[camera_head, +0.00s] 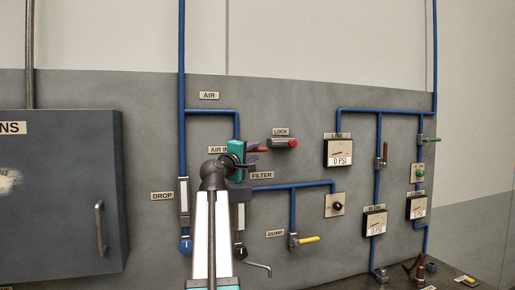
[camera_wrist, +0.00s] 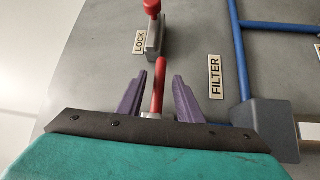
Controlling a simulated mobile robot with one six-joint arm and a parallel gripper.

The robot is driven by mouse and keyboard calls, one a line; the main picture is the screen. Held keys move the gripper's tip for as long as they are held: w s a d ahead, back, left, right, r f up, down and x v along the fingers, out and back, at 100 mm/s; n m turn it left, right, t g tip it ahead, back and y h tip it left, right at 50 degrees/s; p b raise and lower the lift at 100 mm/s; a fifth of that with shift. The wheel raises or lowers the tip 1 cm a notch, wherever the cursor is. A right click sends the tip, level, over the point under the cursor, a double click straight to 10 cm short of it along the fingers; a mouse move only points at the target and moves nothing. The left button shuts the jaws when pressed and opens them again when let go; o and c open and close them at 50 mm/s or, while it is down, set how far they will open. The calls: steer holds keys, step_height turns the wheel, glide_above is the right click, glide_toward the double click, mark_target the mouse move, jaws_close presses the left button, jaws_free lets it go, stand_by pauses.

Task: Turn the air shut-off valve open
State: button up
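The valve's red lever (camera_wrist: 158,85) stands between the two purple fingers of my gripper (camera_wrist: 158,98) in the wrist view, with a gap on each side. The gripper is open and not closed on the lever. In the head view my gripper (camera_head: 252,158) is at the wall panel by the partly covered "AIR IN" label, and the lever's red end (camera_head: 262,150) shows just beyond the fingers. The valve body is mostly hidden behind my gripper. A grey lock block (camera_wrist: 155,38) with a red knob sits just beyond the lever tip; it also shows in the head view (camera_head: 282,143).
Blue pipes (camera_head: 182,80) run over the grey panel. A "FILTER" label (camera_wrist: 215,77) is right of the lever. A yellow dump lever (camera_head: 308,239) is lower right. Several gauges, such as the line gauge (camera_head: 338,153), read 0 PSI. A grey cabinet (camera_head: 60,190) stands left.

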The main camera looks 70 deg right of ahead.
mark_target(257, 151)
steer(key=shift+s+d+r+p, duration=0.15)
steer(key=shift+d+p, duration=0.1)
steer(key=shift+d, duration=0.65)
steer(key=shift+s+d+r+p, duration=0.1)
steer(key=shift+d+p, duration=0.1)
steer(key=shift+d, duration=0.7)
jaws_close()
steer(key=shift+a, duration=0.25)
steer(key=shift+d, duration=0.25)
steer(key=shift+s, duration=0.1)
